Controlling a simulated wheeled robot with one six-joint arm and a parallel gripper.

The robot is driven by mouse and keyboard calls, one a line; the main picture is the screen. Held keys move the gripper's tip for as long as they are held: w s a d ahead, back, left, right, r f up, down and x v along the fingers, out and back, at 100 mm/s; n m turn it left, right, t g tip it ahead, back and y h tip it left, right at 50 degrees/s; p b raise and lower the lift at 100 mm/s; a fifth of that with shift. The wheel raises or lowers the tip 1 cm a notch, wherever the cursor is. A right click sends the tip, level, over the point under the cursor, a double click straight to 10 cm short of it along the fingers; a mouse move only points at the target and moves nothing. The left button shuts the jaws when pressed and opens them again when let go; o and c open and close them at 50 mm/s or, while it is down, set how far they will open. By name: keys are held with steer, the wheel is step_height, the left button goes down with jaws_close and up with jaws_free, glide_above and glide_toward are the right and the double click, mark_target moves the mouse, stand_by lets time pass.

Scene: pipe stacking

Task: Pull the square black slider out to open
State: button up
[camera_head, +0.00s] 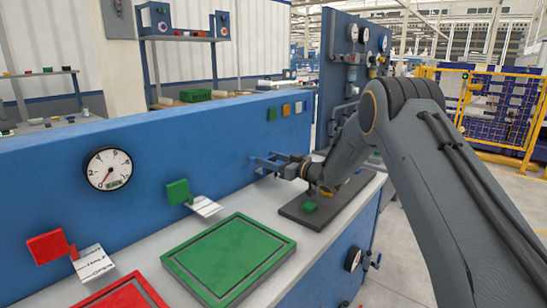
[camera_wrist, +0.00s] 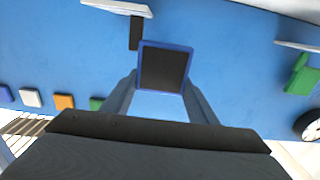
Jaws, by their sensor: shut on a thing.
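The square black slider (camera_wrist: 164,68) shows in the wrist view as a black square face with a blue rim, standing at the blue panel. My gripper (camera_wrist: 163,84) has one finger on each side of it and is shut on it. In the head view my gripper (camera_head: 266,163) reaches left to the blue panel (camera_head: 225,145); the slider cannot be made out there. A short black strip (camera_wrist: 136,33) lies on the panel beside the slider. How far the slider stands out from the panel I cannot tell.
A green block (camera_head: 178,192) and a red block (camera_head: 46,247), each with a white tag, stick out from the panel, as does a round gauge (camera_head: 108,168). A green square tray (camera_head: 230,257) lies on the bench. A dark plate (camera_head: 318,205) lies below my wrist.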

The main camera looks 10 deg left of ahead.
steer(key=shift+d+f, duration=0.1)
steer(key=shift+d, duration=0.15)
steer(key=o, duration=1.5)
steer(key=shift+d, duration=0.25)
steer(key=shift+a, duration=0.25)
steer(key=v, duration=0.8)
steer(key=shift+b, duration=0.45)
